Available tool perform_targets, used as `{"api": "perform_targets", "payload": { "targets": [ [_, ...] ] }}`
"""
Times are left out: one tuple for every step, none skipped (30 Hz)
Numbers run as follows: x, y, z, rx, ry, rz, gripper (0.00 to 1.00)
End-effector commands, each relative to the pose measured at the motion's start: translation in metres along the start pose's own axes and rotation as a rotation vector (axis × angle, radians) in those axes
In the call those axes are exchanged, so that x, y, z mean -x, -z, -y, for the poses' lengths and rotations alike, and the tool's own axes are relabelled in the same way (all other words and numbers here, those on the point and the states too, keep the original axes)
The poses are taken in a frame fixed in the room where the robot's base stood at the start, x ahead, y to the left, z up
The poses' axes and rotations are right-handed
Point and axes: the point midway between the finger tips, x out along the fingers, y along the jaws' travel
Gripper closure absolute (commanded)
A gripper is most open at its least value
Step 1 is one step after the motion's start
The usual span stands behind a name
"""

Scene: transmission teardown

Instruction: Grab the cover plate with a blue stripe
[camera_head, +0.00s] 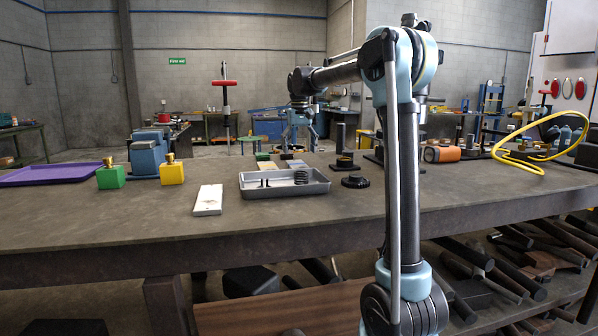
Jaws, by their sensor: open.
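My gripper (298,146) points down above the far part of the workbench, behind the metal tray. Its fingers look spread, with nothing visible between them. A white rectangular plate (208,200) lies flat near the front edge of the bench, left of the tray. Small flat plates lie behind the tray, below my gripper: a greenish one (262,156), a beige one (267,165) and a pale one (297,164). They are partly hidden by the tray's rim. I cannot make out a blue stripe on any plate at this size.
The grey metal tray (284,192) holds a coil spring (301,177) and small dark parts. Left stand a green block (110,177), a yellow block (172,172), a blue device (148,155) and a purple tray (50,174). A black disc (355,181) lies right. The bench's front strip is mostly clear.

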Motion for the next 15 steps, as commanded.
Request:
{"api": "perform_targets", "payload": {
  "targets": [
    [-0.002, 0.0, 0.0, 0.0, 0.0, 0.0, 0.18],
    [-0.004, 0.0, 0.0, 0.0, 0.0, 0.0, 0.18],
    [-0.005, 0.0, 0.0, 0.0, 0.0, 0.0, 0.18],
    [-0.007, 0.0, 0.0, 0.0, 0.0, 0.0, 0.18],
    [-0.01, -0.001, 0.001, 0.0, 0.0, 0.0, 0.18],
    [-0.014, -0.001, 0.001, 0.0, 0.0, 0.0, 0.18],
    [-0.018, -0.001, 0.002, 0.0, 0.0, 0.0, 0.18],
    [-0.023, -0.002, 0.002, 0.0, 0.0, 0.0, 0.18],
    [-0.029, -0.002, 0.003, 0.0, 0.0, 0.0, 0.18],
    [-0.033, -0.003, 0.003, 0.0, 0.0, 0.0, 0.18],
    [-0.037, -0.003, 0.003, 0.0, 0.0, 0.0, 0.18],
    [-0.042, -0.002, 0.003, 0.0, 0.0, 0.0, 0.18],
    [-0.045, -0.002, 0.003, 0.0, 0.0, 0.0, 0.18],
    [-0.048, -0.002, 0.003, 0.0, 0.0, 0.0, 0.18],
    [-0.051, -0.002, 0.003, 0.0, 0.0, 0.0, 0.18]
  ]
}}
